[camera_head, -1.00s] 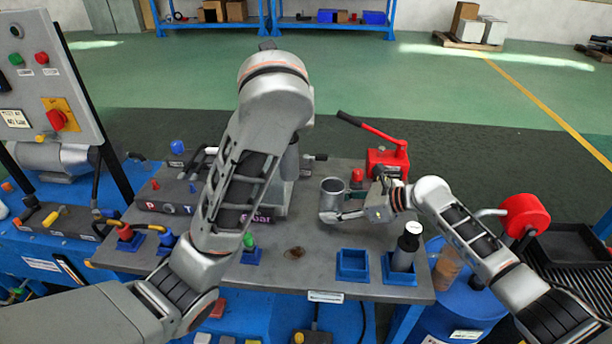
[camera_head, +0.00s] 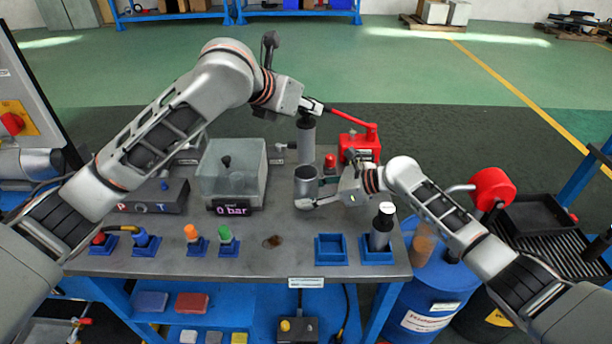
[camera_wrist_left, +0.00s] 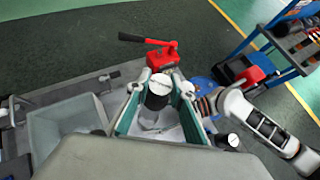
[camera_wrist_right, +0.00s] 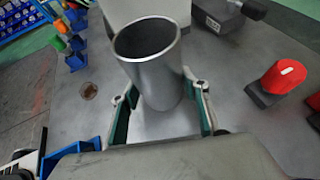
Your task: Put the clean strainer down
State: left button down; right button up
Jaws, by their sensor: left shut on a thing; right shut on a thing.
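The clean strainer (camera_head: 306,142) is a grey cylinder with a dark top, upright in my left gripper (camera_head: 311,108). In the left wrist view the strainer (camera_wrist_left: 158,88) shows a white disc and dark collar between the pads. My right gripper (camera_head: 330,197) is shut around a metal cup (camera_head: 306,186), open end up. In the right wrist view the cup (camera_wrist_right: 150,65) looks empty inside. In the head view the strainer's lower end is just above the cup's rim; I cannot tell if it is directly over the opening. A dark cylinder with a white top (camera_head: 382,226) stands in a blue holder.
An empty blue square holder (camera_head: 331,249) is near the bench's front edge. A clear bin (camera_head: 233,172) stands at left, with a "0 bar" display in front. A red hand pump (camera_head: 360,145) stands behind the cup. Coloured plugs line the front left.

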aim_at(301, 159)
pick_arm(q)
notch_tip(301, 159, down, 15)
dwell(0.5)
jog(key=shift+f, duration=0.2)
jog(key=c, duration=1.8)
grip_release()
jog(key=shift+r, duration=0.25)
jog(key=v, duration=1.2)
jog(key=shift+f, duration=0.1)
pick_arm(e)
jog(key=o, duration=0.9)
